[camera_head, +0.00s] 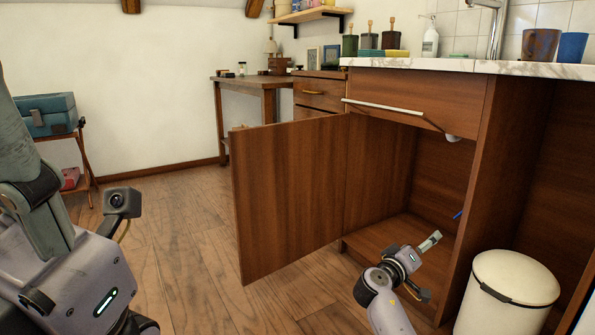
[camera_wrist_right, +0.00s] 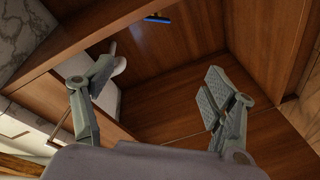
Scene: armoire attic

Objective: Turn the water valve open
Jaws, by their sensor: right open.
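The water valve appears to be the small blue handle (camera_head: 457,215) inside the open sink cabinet (camera_head: 425,180), on its right side. It also shows at the top of the right wrist view as a blue bar (camera_wrist_right: 157,19). My right gripper (camera_head: 431,241) is low at the cabinet opening, below and left of the blue handle and apart from it. In the right wrist view its two fingers (camera_wrist_right: 158,84) are spread with nothing between them. The valve's body and pipe cannot be made out. My left arm is at the left edge; its gripper fingers do not show.
The cabinet door (camera_head: 290,190) stands open left of my right arm. A white bin (camera_head: 512,285) stands close on the right. A white drain part (camera_head: 453,138) hangs under the counter (camera_head: 480,67). The floor (camera_head: 180,250) left of the door is clear.

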